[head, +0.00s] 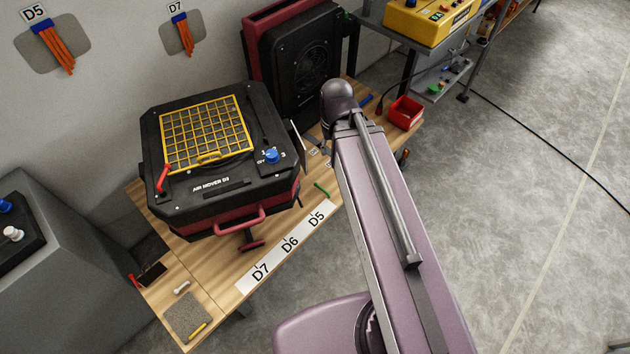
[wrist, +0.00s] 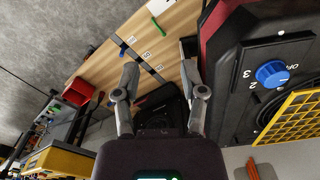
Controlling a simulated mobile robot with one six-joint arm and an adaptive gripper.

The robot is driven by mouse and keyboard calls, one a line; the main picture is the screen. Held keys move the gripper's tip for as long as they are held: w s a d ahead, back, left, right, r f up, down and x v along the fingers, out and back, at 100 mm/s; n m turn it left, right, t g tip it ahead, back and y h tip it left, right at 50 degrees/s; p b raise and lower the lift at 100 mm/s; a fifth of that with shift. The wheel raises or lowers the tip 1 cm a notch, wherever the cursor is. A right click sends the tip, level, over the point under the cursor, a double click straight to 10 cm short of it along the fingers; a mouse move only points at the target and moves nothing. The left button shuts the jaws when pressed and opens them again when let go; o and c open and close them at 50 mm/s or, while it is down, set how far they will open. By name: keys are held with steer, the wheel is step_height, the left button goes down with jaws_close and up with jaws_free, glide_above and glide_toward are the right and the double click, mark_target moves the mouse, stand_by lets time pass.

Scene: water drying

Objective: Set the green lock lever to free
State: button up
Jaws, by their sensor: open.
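A small green bar (head: 322,189) lies at the front edge of the wooden bench, by the label strip. It is the only lever-like green piece I see, but I cannot tell whether it is the lock lever or how it is set. It also shows in the wrist view, beyond my left finger (wrist: 124,48). My gripper (wrist: 160,58) is open and empty above the bench, beside the black air mover. In the head view, my arm hides most of the gripper.
The air mover D3 (head: 219,187) has a yellow grille, a blue knob (head: 272,157) and a red front handle. A second black unit (head: 300,65) stands behind. A red bin (head: 405,113) sits at the bench's right end. A label strip (head: 275,259) runs along the front edge.

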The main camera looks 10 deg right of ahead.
steer(key=shift+d, duration=0.2)
steer(key=shift+f, duration=0.1)
steer(key=n+g+y+b, duration=0.15)
steer(key=n+b, duration=0.55)
steer(key=b, duration=2.3)
glide_above(322, 190)
steer(key=w+d, duration=0.1)
steer(key=w, duration=0.2)
step_height(322, 190, down, 30)
steer(key=shift+w+d+f+b, duration=0.1)
steer(key=shift+w+f+b, duration=0.25)
steer(key=shift+w+b, duration=0.3)
steer(key=shift+f, duration=0.15)
steer(key=f+b, duration=0.4)
steer(key=s+a+f+b, duration=0.1)
steer(key=f+b, duration=0.3)
steer(key=b, duration=0.1)
steer(key=a+f+b, duration=0.1)
steer(key=f+b, duration=0.3)
steer(key=f, duration=0.1)
steer(key=shift+s+a+f, duration=0.1)
steer(key=shift+s, duration=0.2)
